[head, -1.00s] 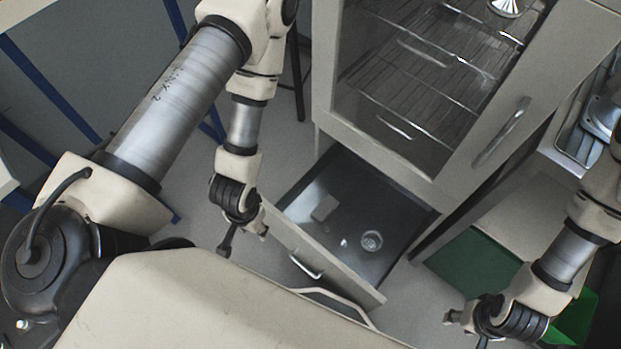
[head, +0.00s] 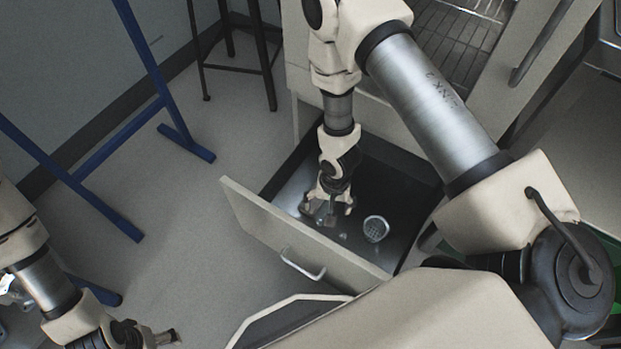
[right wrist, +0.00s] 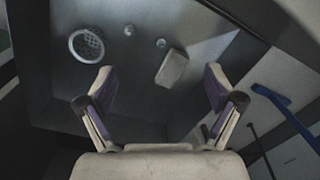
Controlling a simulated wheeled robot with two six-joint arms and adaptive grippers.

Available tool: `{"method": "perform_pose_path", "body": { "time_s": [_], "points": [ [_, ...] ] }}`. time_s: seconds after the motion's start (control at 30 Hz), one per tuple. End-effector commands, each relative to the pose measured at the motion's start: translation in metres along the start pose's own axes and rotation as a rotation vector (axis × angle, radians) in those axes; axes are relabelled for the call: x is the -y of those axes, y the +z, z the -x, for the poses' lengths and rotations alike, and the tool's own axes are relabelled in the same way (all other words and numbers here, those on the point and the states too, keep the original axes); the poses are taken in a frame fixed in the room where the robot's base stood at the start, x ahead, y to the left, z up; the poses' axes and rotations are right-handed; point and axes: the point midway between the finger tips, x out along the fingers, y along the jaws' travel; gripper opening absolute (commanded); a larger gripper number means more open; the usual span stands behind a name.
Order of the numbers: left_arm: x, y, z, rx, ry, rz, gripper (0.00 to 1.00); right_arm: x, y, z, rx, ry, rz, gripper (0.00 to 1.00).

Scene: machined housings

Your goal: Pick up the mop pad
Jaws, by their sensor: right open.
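The mop pad is most likely the small pale grey rectangular block (right wrist: 172,68) lying on the dark floor of the open drawer (head: 300,262). My right gripper (head: 328,211) points down into the drawer from above, its fingers spread. In the right wrist view the block lies ahead of the open fingers (right wrist: 160,82), untouched, with nothing between them. In the head view the gripper largely hides the block. My left gripper (head: 166,338) is at the lower left, away from the drawer; its jaw state is unclear.
A round mesh-like cup (head: 376,229) lies in the drawer beside the gripper, and it also shows in the right wrist view (right wrist: 87,45). Two small shiny items (right wrist: 161,43) lie near the block. The drawer's front has a handle (head: 303,265). A blue-legged frame (head: 105,205) stands left.

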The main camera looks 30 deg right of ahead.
Motion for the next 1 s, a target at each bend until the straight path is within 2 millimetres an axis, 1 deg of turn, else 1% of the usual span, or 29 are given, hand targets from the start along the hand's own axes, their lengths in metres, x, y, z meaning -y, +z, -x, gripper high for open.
{"method": "perform_pose_path", "body": {
  "time_s": [0.03,0.07,0.1,0.17,0.2,0.3,0.4,0.5,0.57,0.67,0.87,0.93,1.0],
  "points": [
    [0.0,0.0,-0.052,-0.001,0.0,0.0,0.87,0.005,-0.017,-0.049,-0.013,0.004,-0.042,0.92],
    [0.001,0.0,-0.066,-0.001,0.0,0.0,0.87,0.009,-0.026,-0.062,-0.02,0.009,-0.072,0.92],
    [0.001,0.0,-0.085,-0.001,0.0,0.0,0.87,0.013,-0.038,-0.078,-0.03,0.018,-0.113,0.92],
    [0.001,0.0,-0.114,-0.001,0.0,0.001,0.87,0.018,-0.056,-0.101,-0.049,0.032,-0.172,0.92],
    [0.001,0.0,-0.133,-0.001,0.0,0.001,0.87,0.022,-0.069,-0.116,-0.066,0.042,-0.214,0.92],
    [0.001,0.0,-0.174,-0.001,0.0,0.001,0.87,0.03,-0.1,-0.145,-0.114,0.064,-0.314,0.92],
    [0.002,0.0,-0.201,-0.001,0.0,0.002,0.87,0.035,-0.124,-0.16,-0.161,0.08,-0.396,0.92],
    [0.002,0.0,-0.212,-0.001,0.0,0.002,0.87,0.038,-0.138,-0.165,-0.193,0.089,-0.448,0.92],
    [0.002,-0.001,-0.216,-0.002,0.0,0.002,0.87,0.039,-0.142,-0.167,-0.202,0.092,-0.465,0.92],
    [0.002,-0.001,-0.222,-0.003,0.0,0.003,0.87,0.037,-0.146,-0.178,-0.206,0.094,-0.472,0.92],
    [0.002,-0.002,-0.236,-0.005,-0.001,0.006,0.87,0.034,-0.149,-0.203,-0.205,0.093,-0.472,0.92],
    [0.003,-0.002,-0.247,-0.006,-0.001,0.008,0.87,0.033,-0.151,-0.218,-0.204,0.093,-0.472,0.92],
    [0.003,-0.003,-0.254,-0.007,-0.001,0.01,0.87,0.031,-0.152,-0.231,-0.203,0.093,-0.472,0.92]
  ]
}}
